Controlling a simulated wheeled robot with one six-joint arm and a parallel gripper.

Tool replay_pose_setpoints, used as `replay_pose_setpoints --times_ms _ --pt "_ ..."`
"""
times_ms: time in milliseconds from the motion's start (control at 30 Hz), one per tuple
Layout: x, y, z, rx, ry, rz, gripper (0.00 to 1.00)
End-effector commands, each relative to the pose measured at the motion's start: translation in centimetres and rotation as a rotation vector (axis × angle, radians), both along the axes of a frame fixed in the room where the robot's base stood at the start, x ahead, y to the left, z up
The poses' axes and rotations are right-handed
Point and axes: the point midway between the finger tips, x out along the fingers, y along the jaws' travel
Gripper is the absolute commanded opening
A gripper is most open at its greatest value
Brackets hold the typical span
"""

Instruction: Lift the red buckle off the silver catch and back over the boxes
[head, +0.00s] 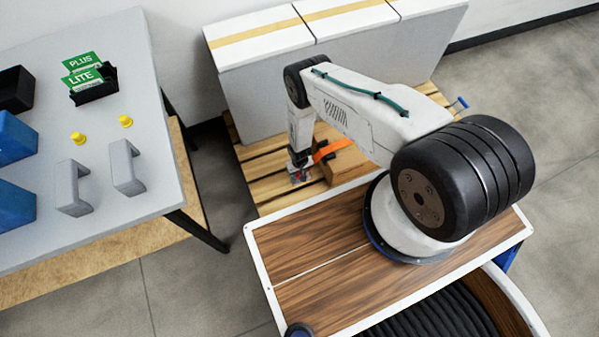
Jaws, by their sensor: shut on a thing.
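My gripper (298,168) points down at the left front of a pallet, beside a small brown box. It is shut on the red buckle (301,177), which shows as a small red patch at the fingertips. An orange strap (332,149) runs from near the gripper over the brown box (346,166). I cannot make out the silver catch, nor whether the buckle touches it. My arm hides part of the box and strap.
Large white-grey boxes (262,88) with a yellow band stand on the wooden pallet (262,190) behind my arm. A grey table (140,185) at left holds green cards (85,77) in a black holder, yellow knobs (79,138), grey brackets (75,188) and blue bins (14,140).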

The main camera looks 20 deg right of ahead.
Motion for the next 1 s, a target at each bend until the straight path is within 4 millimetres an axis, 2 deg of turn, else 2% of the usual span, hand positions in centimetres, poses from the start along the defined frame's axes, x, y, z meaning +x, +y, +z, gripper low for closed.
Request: replay_pose_setpoints --times_ms 1000 --pt "0.1 0.0 2.9 0.0 -0.001 0.0 0.16"
